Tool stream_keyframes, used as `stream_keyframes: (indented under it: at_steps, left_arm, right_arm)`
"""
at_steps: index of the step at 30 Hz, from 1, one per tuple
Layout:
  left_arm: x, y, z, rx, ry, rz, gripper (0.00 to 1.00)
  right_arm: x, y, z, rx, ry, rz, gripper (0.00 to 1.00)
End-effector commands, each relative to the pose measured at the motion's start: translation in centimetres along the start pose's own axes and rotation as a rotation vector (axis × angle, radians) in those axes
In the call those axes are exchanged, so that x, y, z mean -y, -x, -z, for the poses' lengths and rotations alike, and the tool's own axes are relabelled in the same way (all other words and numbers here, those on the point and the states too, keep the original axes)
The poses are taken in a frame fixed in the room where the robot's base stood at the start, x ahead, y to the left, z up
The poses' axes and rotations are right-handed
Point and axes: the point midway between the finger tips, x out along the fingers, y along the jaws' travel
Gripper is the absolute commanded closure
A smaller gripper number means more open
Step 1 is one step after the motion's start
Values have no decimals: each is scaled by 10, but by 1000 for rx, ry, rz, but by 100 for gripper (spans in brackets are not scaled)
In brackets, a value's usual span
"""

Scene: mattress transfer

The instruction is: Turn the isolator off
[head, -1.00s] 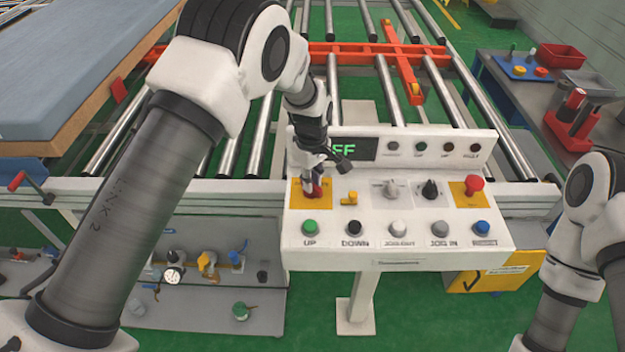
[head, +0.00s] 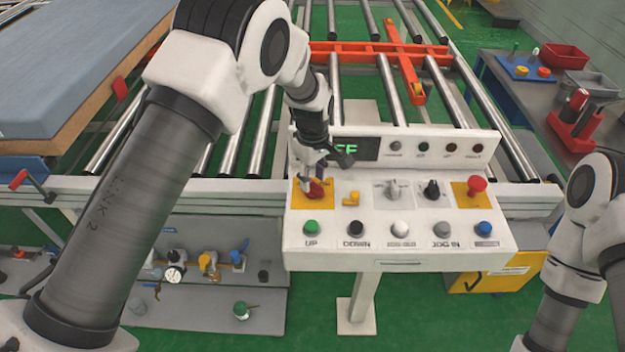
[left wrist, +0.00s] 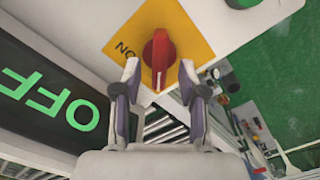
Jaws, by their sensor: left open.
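The isolator is a red rotary handle (head: 316,188) on a yellow plate (head: 298,200) at the left end of the white control panel. In the left wrist view the red handle (left wrist: 158,60) stands between my fingertips, in line with the gripper, with "ON" printed on the yellow plate beside it. My left gripper (head: 312,184) is open around the handle; it also shows in the left wrist view (left wrist: 160,78). I cannot tell whether a finger touches it. The display (head: 352,150) reads "OFF", partly hidden by my arm in the head view. My right gripper is out of view.
The control panel (head: 400,262) carries several push buttons, two selector switches and a red mushroom button (head: 477,185) at the right. A small yellow key-like part (head: 351,199) sits just right of the isolator. A roller conveyor (head: 345,90) lies behind; a blue mattress (head: 70,60) is at the upper left.

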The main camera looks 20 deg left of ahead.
Motion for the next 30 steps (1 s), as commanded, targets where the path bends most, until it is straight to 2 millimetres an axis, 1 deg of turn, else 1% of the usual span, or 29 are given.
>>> stream_keyframes:
  at_steps: [6, 9, 12, 15, 17, 30]
  left_arm:
    - [-1, 55, 2, -1, 1, -4, 58]
    - [0, 78, 2, 0, 1, -3, 58]
    - [0, 95, 3, 1, 1, -1, 58]
    - [0, 103, 3, 2, 1, 0, 58]
    - [0, 105, 3, 2, 2, 1, 58]
    - [0, 104, 3, 2, 2, 1, 58]
  right_arm:
    - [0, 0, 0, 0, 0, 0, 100]
    - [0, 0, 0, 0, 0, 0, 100]
    - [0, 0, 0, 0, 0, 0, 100]
    - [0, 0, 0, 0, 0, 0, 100]
    - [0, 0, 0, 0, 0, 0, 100]
    - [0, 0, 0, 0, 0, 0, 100]
